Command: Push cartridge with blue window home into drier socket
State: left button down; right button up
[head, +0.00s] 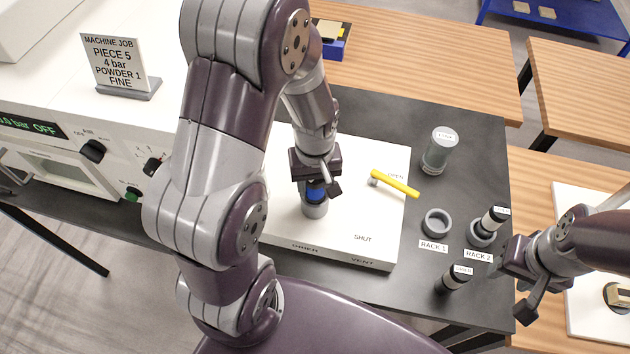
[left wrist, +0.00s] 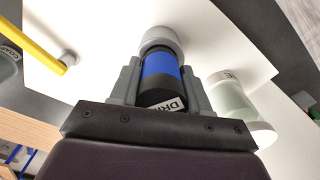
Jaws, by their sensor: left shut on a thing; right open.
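The cartridge with the blue window (head: 316,193) is black with a blue band and stands over the grey drier socket (head: 315,209) on the white panel (head: 340,236). My left gripper (head: 316,180) is shut on it from above. In the left wrist view the cartridge (left wrist: 161,72) sits between the fingers, a partly hidden label on its near end. Its far end meets the round socket (left wrist: 161,39), in line with it; how deep it goes in is hidden. The blue window still shows outside the socket. My right gripper (head: 522,281) is open and empty beyond the table's right edge.
A yellow lever (head: 396,184) lies near OPEN on the panel. The Rack 1 cup (head: 437,223) is empty; Rack 2 (head: 481,233) holds a dark cartridge (head: 494,218). Another dark cartridge (head: 455,279) is nearer the front.

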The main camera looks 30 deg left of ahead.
pick_arm(q)
jog(key=shift+r, duration=0.15)
dwell(0.5)
jog(key=shift+c, duration=2.3)
grip_release()
notch_tip(320, 180, up, 7)
jog(key=p, duration=0.7)
jog(key=shift+r, duration=0.2)
jog(key=shift+f, duration=0.25)
